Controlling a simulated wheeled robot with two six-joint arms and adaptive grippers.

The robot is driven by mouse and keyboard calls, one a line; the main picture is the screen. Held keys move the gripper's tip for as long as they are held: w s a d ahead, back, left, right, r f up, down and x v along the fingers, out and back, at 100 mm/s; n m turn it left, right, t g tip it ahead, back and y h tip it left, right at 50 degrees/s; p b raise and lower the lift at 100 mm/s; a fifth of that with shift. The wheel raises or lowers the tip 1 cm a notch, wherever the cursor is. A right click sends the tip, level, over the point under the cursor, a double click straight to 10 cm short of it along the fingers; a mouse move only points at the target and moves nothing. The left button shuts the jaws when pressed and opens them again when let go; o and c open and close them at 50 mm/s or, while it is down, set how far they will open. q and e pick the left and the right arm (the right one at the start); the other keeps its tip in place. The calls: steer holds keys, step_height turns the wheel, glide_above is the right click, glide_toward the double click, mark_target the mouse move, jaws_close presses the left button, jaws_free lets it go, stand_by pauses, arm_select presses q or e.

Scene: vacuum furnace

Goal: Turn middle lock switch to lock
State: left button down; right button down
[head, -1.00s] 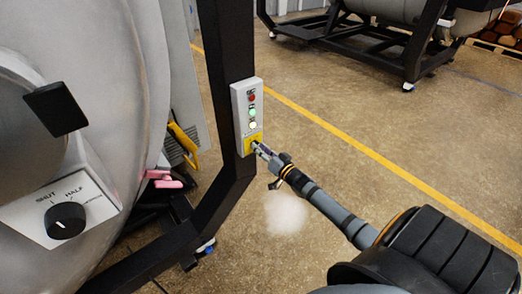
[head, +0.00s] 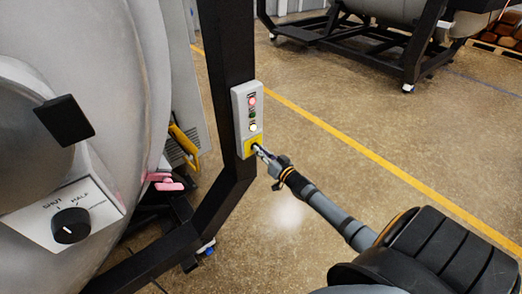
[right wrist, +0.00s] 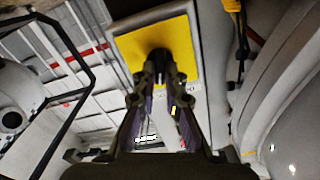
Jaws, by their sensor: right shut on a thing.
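The grey control box (head: 240,105) is mounted on a black post, with indicator lights in a column and a yellow plate (head: 249,145) at its bottom. The black lock switch (right wrist: 158,56) stands out from the yellow plate in the right wrist view. My right gripper (head: 259,149) reaches the plate from the lower right. In the right wrist view its fingertips (right wrist: 160,72) are closed on the switch, one on each side. The fingers partly hide the switch, and its markings are not readable. My left gripper is not in view.
The black post (head: 229,55) carries the box and bends into a lower frame. A large grey furnace body (head: 120,80) with a black SHUT/HALF dial (head: 71,225) stands at left. Pink handles (head: 165,182) sit near the post. The floor at right is open.

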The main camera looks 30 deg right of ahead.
steer(key=shift+a+n+p, duration=0.15)
steer(key=shift+n+p, duration=1.25)
steer(key=shift+n, duration=3.4)
steer(key=c, duration=1.4)
jaws_free()
steer(key=s, duration=0.8)
steer(key=s+d, duration=0.1)
steer(key=s, duration=0.3)
